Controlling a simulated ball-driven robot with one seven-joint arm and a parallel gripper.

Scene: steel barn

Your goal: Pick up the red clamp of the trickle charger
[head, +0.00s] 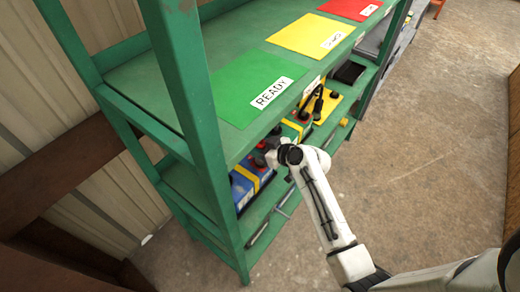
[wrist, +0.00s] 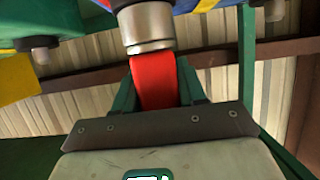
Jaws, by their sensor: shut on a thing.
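In the wrist view, a red piece, seemingly the red clamp (wrist: 153,82), sits between the dark green fingers of my gripper (wrist: 156,88). My gripper is shut on it. A thick metal cylinder (wrist: 147,25) stands right against the far end of the red piece; I cannot tell whether they touch. In the head view, my gripper (head: 268,157) reaches in under the top shelf, beside a blue battery with a yellow strap (head: 243,190). The clamp is not clearly visible there, being small and partly behind my wrist.
The green rack (head: 190,90) has a post close left of my gripper and a top shelf just above it. On that shelf lie green (head: 255,88), yellow (head: 305,36) and red (head: 350,8) sheets. Black cables (head: 318,103) stand farther right. Open floor (head: 440,120) lies right.

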